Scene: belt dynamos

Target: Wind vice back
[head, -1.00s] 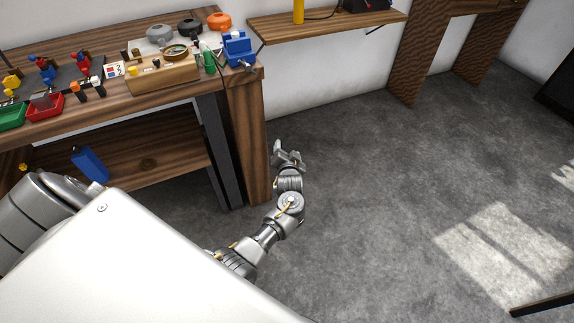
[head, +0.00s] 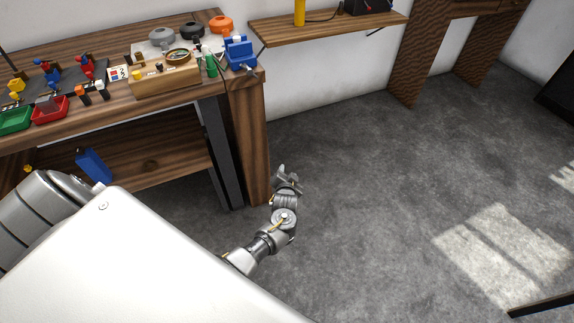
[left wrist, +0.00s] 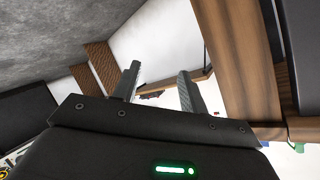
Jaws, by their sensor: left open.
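The blue vice (head: 240,54) stands at the right front corner of the wooden workbench (head: 160,97). A small grey handle (head: 249,71) shows at its front, over the bench edge. My left gripper (head: 288,171) is open and empty, below the bench top and just right of the bench's front leg. In the left wrist view, its two fingers (left wrist: 158,78) are spread with nothing between them. The vice cannot be clearly made out there. My right gripper is in neither view.
The bench leg (head: 247,140) stands close beside my left gripper. A wooden block (head: 165,83), a green bottle (head: 211,67) and red (head: 50,112) and green (head: 14,121) trays stand on the bench. A wall shelf (head: 330,28) is behind.

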